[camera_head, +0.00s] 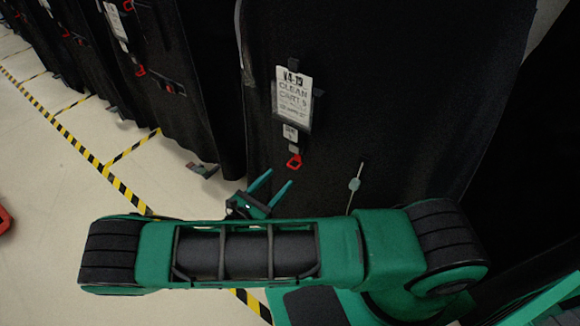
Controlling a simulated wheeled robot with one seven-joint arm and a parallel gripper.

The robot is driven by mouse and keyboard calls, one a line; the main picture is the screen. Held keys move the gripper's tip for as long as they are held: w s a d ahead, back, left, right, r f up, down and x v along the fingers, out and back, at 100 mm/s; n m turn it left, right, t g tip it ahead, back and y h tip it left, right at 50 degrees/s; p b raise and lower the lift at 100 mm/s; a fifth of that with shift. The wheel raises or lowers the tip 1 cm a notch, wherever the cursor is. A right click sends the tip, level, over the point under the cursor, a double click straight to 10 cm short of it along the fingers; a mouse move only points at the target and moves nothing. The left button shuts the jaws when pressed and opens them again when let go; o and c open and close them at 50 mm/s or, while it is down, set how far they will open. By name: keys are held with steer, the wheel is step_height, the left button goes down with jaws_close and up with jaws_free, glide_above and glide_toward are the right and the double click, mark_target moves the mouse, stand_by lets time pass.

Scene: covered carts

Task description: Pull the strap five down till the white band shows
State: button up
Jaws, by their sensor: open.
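A tall black covered cart (385,95) stands close in front of me.
More black covered carts (165,60) with labels and red pulls stand in a row to the left. A small pale tag (354,184) hangs on a cord right of the red pull.

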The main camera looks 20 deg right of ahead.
mark_target(291, 167)
steer(key=x, duration=0.8)
steer(key=shift+w+d, duration=0.1)
steer(key=shift+d, duration=0.1)
steer(key=shift+c, duration=0.6)
jaws_close()
step_height(291, 167, down, 11)
steer(key=shift+a+r, duration=0.1)
steer(key=shift+a, duration=0.05)
steer(key=shift+o, duration=0.6)
jaws_free()
